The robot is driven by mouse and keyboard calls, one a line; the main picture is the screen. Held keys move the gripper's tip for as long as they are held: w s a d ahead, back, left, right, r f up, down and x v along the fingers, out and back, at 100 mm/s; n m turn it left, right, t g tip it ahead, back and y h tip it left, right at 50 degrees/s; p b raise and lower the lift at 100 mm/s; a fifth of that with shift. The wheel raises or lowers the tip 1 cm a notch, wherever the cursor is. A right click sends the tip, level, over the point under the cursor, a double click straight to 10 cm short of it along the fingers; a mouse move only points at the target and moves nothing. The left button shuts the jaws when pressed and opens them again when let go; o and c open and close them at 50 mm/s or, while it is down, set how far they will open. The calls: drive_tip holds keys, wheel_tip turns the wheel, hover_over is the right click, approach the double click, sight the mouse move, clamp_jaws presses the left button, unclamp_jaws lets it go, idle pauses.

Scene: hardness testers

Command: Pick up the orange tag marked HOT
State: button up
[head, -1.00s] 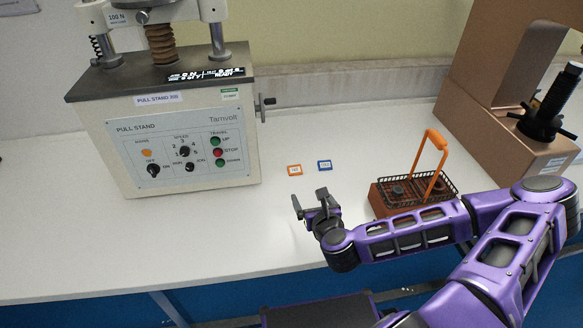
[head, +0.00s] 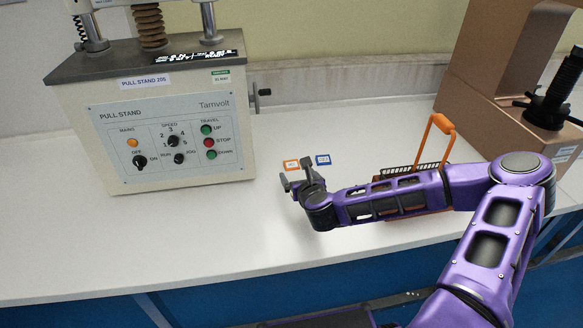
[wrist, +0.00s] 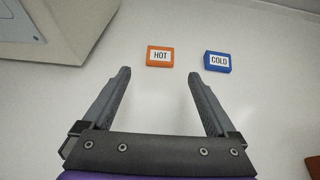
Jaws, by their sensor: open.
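The orange tag (wrist: 160,57) marked HOT lies flat on the white bench, ahead of and roughly between my fingertips in the wrist view. In the head view the orange tag (head: 291,165) shows just behind my gripper (head: 296,173). A blue tag (wrist: 218,62) marked COLD lies to its right, and the blue tag (head: 323,160) also shows in the head view. In the wrist view my gripper (wrist: 158,74) is open and empty, its two fingers wide apart, and it does not touch the orange tag.
The pull stand (head: 170,120) stands to the left on the bench (head: 190,230). A basket with an orange handle (head: 437,125) sits to the right, partly hidden behind my arm. A brown machine (head: 490,75) stands at the far right. The bench around the tags is clear.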

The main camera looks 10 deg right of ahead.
sight(292, 164)
drive_tip(key=shift+r+b+x, duration=0.15)
drive_tip(key=shift+x, duration=1.3)
drive_tip(key=shift+r+b+x, duration=0.15)
drive_tip(key=shift+x, duration=1.35)
drive_tip(key=shift+w, duration=0.1)
drive_tip(key=c, duration=1.4)
